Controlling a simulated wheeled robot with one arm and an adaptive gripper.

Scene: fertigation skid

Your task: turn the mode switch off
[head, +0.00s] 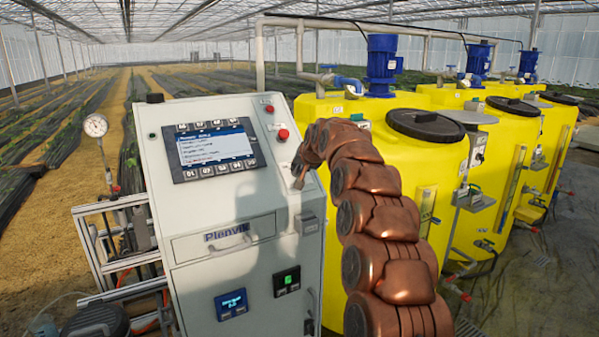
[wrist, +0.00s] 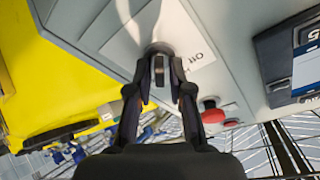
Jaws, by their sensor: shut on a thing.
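The mode switch (wrist: 157,66) is a small dark knob on a round grey base on the cabinet's sloping panel, in the upper middle of the wrist view. A white label (wrist: 196,52) with the word "Off" sits beside it. My gripper (wrist: 158,82) has one black finger on each side of the knob and is shut on it. In the head view my gripper (head: 299,178) reaches the right part of the panel, and the switch cannot be made out there.
The grey control cabinet (head: 185,250) carries a display (head: 210,148) with button rows. A red button (head: 283,134) is above my gripper; it also shows in the wrist view (wrist: 210,112). Yellow tanks (head: 440,165) with blue motors stand close on the right.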

